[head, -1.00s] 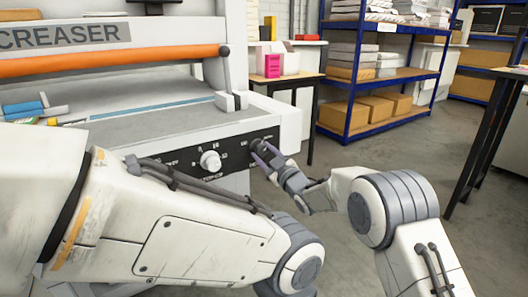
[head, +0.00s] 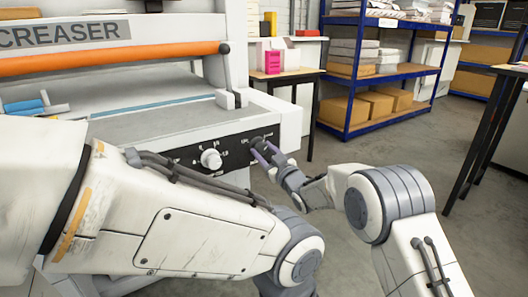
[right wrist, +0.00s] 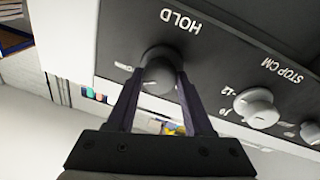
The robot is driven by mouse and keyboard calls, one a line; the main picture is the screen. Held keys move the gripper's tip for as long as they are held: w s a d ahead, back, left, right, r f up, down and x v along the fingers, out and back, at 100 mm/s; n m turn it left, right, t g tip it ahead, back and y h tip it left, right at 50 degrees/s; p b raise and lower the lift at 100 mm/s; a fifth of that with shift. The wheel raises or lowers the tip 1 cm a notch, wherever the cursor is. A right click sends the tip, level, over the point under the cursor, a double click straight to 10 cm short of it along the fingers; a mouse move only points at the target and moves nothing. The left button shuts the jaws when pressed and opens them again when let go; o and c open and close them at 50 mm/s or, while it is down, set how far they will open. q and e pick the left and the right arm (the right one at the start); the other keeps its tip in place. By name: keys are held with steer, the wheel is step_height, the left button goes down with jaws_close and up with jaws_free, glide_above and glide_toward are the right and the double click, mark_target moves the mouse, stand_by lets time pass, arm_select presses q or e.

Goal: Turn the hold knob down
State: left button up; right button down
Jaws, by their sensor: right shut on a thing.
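The hold knob (head: 257,142) is a dark round knob at the right end of the black control panel (head: 236,152) on the creaser. In the right wrist view the knob (right wrist: 160,66) sits just below the upside-down word HOLD. My right gripper (head: 264,154) is shut on it; in the wrist view its two dark fingers (right wrist: 160,85) lie on either side of the knob. Its pointer mark cannot be made out. My left arm crosses the lower left of the head view, and its gripper is not in view.
A pale stop knob (head: 211,159) is beside the hold knob, and it also shows in the wrist view (right wrist: 256,106). An orange roller bar (head: 110,58) spans the creaser. Blue shelving (head: 350,70) with boxes stands behind.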

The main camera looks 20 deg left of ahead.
steer(key=shift+c, duration=1.6)
jaws_free()
steer(key=shift+d, duration=0.15)
steer(key=p+v, duration=0.1)
steer(key=v, duration=0.9)
steer(key=shift+s+d+f, duration=0.1)
